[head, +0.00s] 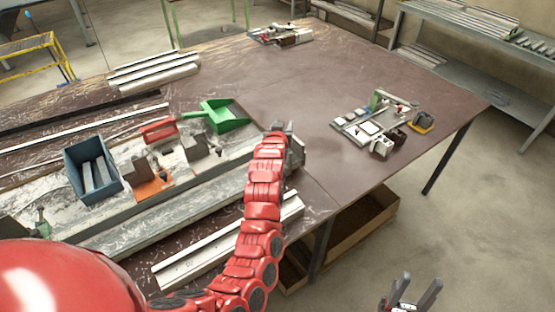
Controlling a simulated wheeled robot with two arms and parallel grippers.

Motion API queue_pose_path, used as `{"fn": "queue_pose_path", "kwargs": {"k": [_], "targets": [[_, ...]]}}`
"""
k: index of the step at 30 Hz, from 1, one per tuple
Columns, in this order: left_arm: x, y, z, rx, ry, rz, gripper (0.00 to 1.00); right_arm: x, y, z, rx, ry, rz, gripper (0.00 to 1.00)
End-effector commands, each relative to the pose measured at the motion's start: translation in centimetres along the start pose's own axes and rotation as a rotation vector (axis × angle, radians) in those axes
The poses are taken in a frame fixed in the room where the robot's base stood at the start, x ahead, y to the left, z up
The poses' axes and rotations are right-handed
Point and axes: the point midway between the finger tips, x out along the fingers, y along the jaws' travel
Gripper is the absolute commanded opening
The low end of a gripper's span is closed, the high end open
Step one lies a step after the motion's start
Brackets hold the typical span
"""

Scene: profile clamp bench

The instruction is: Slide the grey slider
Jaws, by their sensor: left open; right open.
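A long grey clamp rail (185,200) runs diagonally across the left of the bench. Grey-brown blocks (195,147) stand on it, near an orange plate (153,187) and a red part (158,130). I cannot tell for sure which part is the grey slider; my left arm hides the rail's right end. My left gripper (286,128) is over the bench at that end, partly hidden behind its red arm, open, with nothing visible in it. My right gripper (412,292) is at the bottom right, beyond the bench edge, open and empty.
A blue bin (91,169) with grey bars and a green dustpan (222,115) stand by the rail. White profiles (152,74) lie behind. Small parts (376,126) lie at the right. The middle of the tabletop (310,85) is clear.

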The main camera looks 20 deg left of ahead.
Motion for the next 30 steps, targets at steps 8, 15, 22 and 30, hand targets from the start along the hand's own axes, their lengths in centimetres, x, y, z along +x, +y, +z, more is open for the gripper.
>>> {"fn": "queue_pose_path", "kwargs": {"k": [8,15,22,30], "targets": [[-4.1,-0.7,-0.7,0.044,-0.552,0.005,0.46,0.0,0.0,0.0,0.000,0.000,0.000,0.50],[-9.8,-1.3,-0.4,0.070,-0.829,-0.006,0.46,0.0,0.0,0.0,0.000,0.000,0.000,0.50],[-10.3,-1.3,0.5,0.074,-0.877,-0.009,0.46,-0.5,0.0,0.1,0.000,0.000,0.000,0.50],[-8.2,-1.4,3.0,0.077,-0.872,-0.010,0.46,-2.4,-0.1,0.4,0.000,0.000,0.000,0.50]]}}
